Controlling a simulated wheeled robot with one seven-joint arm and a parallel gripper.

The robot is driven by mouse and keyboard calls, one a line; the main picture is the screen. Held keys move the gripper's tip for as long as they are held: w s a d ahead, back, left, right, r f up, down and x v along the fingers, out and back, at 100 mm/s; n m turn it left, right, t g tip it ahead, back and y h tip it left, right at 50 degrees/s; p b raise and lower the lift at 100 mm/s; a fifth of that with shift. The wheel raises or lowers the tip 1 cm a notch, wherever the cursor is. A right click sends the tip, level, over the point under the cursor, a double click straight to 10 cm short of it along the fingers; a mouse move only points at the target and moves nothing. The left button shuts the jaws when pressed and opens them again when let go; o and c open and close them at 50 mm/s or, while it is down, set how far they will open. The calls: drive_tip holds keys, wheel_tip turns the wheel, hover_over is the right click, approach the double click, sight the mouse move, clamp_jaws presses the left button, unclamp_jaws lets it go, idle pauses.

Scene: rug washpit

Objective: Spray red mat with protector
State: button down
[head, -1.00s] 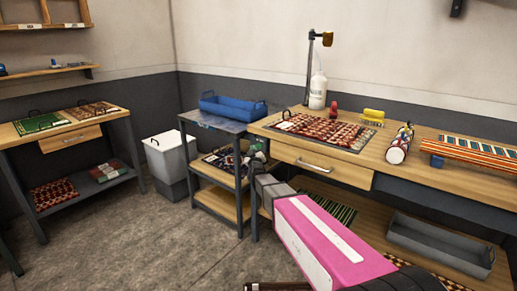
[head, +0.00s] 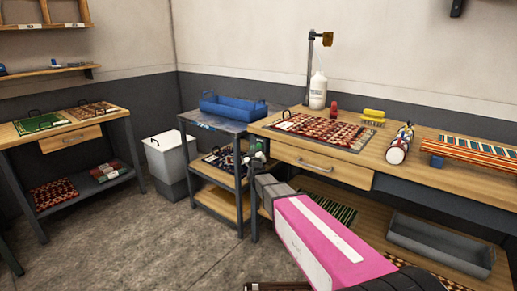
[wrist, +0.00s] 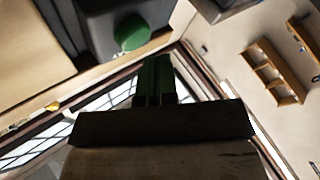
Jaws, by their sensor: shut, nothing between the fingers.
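A red patterned mat (head: 325,130) lies flat on a dark board on the wooden workbench. My gripper (head: 260,147) is in front of the bench's left end, beside the cart, apart from mat and bottle. In the wrist view its green fingers (wrist: 155,80) are together and empty. A green round thing (wrist: 131,33) shows just beyond them. Other reddish mats lie at the left table (head: 92,110) and its shelf (head: 55,193).
A blue tray (head: 232,108) sits on the cart beside the bench. A grey bin (head: 168,158) stands left. The floor at left is clear.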

drive_tip(key=shift+w+d, duration=0.1)
drive_tip(key=shift+w, duration=0.05)
drive_tip(key=shift+w+d, duration=0.15)
drive_tip(key=shift+w, duration=0.05)
idle(0.3)
drive_tip(key=shift+w+d, duration=0.35)
drive_tip(key=shift+w, duration=0.1)
idle(1.0)
drive_tip(key=shift+s, duration=0.1)
idle(1.5)
drive_tip(key=shift+s+a, duration=0.6)
drive_tip(key=shift+s, duration=0.1)
drive_tip(key=s+a, duration=0.1)
drive_tip(key=s, duration=0.1)
drive_tip(key=s+a, duration=0.2)
idle(0.5)
